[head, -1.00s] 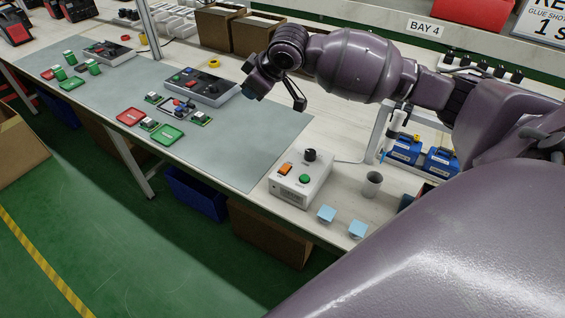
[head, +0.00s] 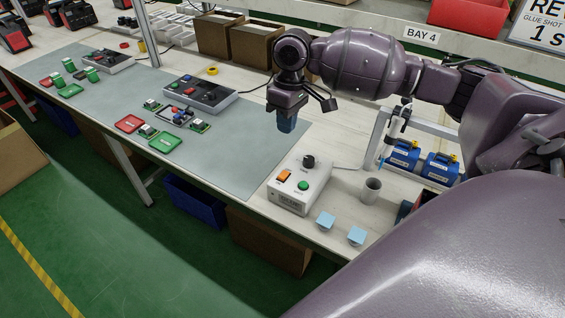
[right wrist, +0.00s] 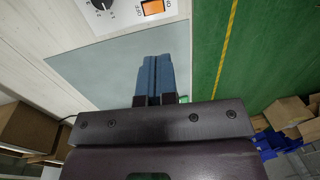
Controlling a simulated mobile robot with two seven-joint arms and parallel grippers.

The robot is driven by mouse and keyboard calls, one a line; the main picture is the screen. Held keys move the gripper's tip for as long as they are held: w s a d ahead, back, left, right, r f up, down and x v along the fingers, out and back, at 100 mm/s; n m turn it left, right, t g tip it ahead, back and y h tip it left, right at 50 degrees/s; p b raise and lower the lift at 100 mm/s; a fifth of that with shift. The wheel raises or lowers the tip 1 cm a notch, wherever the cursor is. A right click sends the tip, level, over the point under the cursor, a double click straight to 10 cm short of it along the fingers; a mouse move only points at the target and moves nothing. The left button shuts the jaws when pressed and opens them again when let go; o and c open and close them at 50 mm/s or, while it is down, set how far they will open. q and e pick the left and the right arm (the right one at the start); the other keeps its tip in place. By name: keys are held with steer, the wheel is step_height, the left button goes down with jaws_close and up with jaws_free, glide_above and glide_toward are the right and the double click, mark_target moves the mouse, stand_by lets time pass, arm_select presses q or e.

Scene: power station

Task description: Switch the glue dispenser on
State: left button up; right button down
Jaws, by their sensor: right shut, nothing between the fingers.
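The glue dispenser (head: 291,199) is a white box on the bench near its front edge, with an orange rocker switch (head: 284,176), a black knob (head: 309,161) and a green button (head: 303,186). Its panel (right wrist: 128,15) also shows at the top of the right wrist view, with the orange switch (right wrist: 152,7) beside ON/OFF lettering. I cannot tell which way the switch is set. My right gripper (head: 287,125) is shut and empty, its blue fingers pointing down, above and behind the dispenser and apart from it. My left gripper is not in view.
A grey cup (head: 371,190) and two light blue blocks (head: 325,221) stand right of the dispenser. A grey mat (head: 235,150) with red and green trays lies to the left. Cardboard boxes (head: 252,45) stand at the back.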

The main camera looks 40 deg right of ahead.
mark_target(281, 177)
steer(key=f, duration=0.4)
steer(key=a+f+b, duration=0.1)
steer(key=f, duration=0.3)
steer(key=f+b, duration=0.1)
steer(key=f, duration=0.3)
steer(key=shift+s+a+f, duration=0.2)
steer(key=shift+s+a, duration=0.05)
steer(key=shift+s, duration=0.1)
steer(key=shift+a+f+b, duration=0.1)
steer(key=shift+f+b, duration=0.25)
steer(key=shift+f, duration=0.4)
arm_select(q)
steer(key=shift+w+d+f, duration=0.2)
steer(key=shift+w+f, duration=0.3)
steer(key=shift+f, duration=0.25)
